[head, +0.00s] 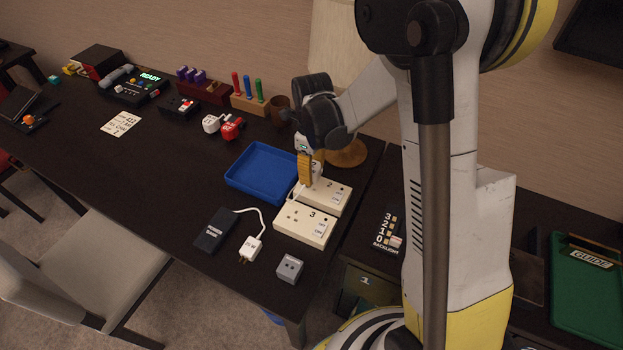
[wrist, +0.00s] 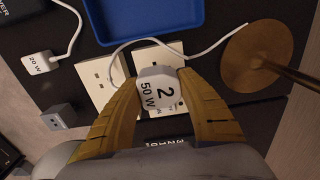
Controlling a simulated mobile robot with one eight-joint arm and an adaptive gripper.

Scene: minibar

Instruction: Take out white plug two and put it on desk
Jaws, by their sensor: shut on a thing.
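White plug two (wrist: 160,93), marked "2" and "50 W", is between the yellow fingers of my gripper (wrist: 157,78) in the wrist view. The fingers are shut on its two sides. In the head view my gripper (head: 311,170) is at the socket box marked 2 (head: 333,195), and the fingers mostly hide the plug. I cannot tell whether the plug's pins are still in the socket. The dark desk (head: 180,205) carries the boxes, with bare surface left of the blue tray.
A blue tray (head: 236,183) lies beside the sockets. Socket box 3 (head: 300,225), a 20 W plug (head: 250,247), a dark power block (head: 215,230) and a grey cube (head: 289,268) are nearer the front. A lamp's round base (wrist: 252,55) is close on the right.

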